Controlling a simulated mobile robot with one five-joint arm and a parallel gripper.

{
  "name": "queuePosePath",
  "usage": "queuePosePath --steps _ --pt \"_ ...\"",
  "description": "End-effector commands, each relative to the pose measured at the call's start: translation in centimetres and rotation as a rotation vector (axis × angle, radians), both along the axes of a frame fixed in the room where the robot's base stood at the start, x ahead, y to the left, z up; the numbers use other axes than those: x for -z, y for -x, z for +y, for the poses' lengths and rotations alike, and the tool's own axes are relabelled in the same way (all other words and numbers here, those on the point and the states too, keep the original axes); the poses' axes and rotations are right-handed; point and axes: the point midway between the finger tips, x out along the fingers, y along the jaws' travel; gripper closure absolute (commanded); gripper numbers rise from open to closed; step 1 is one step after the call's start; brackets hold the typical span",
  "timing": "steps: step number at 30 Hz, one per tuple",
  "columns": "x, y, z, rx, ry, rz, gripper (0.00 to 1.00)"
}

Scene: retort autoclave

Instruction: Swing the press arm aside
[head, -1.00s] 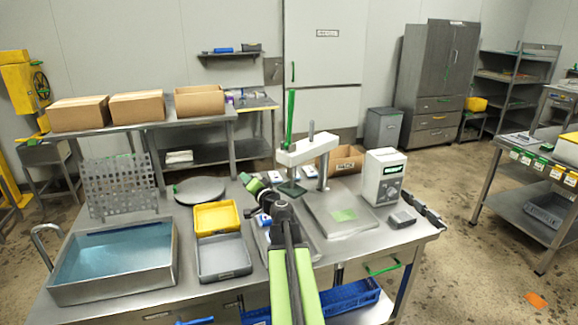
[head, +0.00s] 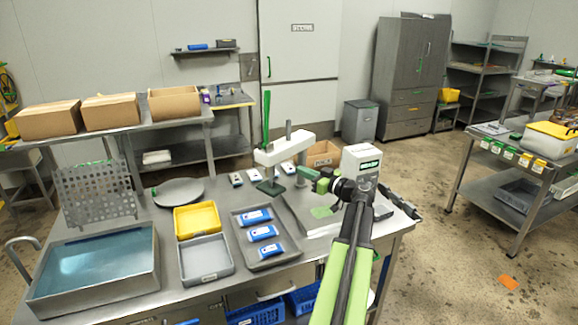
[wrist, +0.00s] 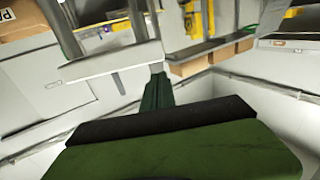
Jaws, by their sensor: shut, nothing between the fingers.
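The press has a white press arm (head: 285,148) on a grey post. A green lever (head: 266,118) stands at its left end, with a dark green pad (head: 269,188) below. My gripper (head: 303,171) is shut and empty, pointing left from the end of my arm. It appears beside the post, below the white arm's right end; I cannot tell whether it touches. In the wrist view, my dark green fingers (wrist: 157,92) are together, and the white press arm (wrist: 112,61) appears just beyond them. My gripper's body fills the lower wrist view.
A white box-shaped device (head: 361,166) stands close behind my wrist. A grey tray (head: 281,259) with blue-and-white packs lies left of my arm. Small packs (head: 237,179) lie left of the press. A yellow bin (head: 196,221) and a water basin (head: 95,270) are further left.

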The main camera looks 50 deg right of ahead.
Motion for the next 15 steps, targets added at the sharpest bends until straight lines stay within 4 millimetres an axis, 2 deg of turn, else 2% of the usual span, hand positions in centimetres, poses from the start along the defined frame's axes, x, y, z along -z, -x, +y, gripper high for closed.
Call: queuePosePath --steps 9,15 --pt "0.0 -6.9 -0.8 -0.003 -0.001 0.000 1.00" --pt "0.0 -10.7 -1.2 -0.002 -0.001 0.000 1.00"
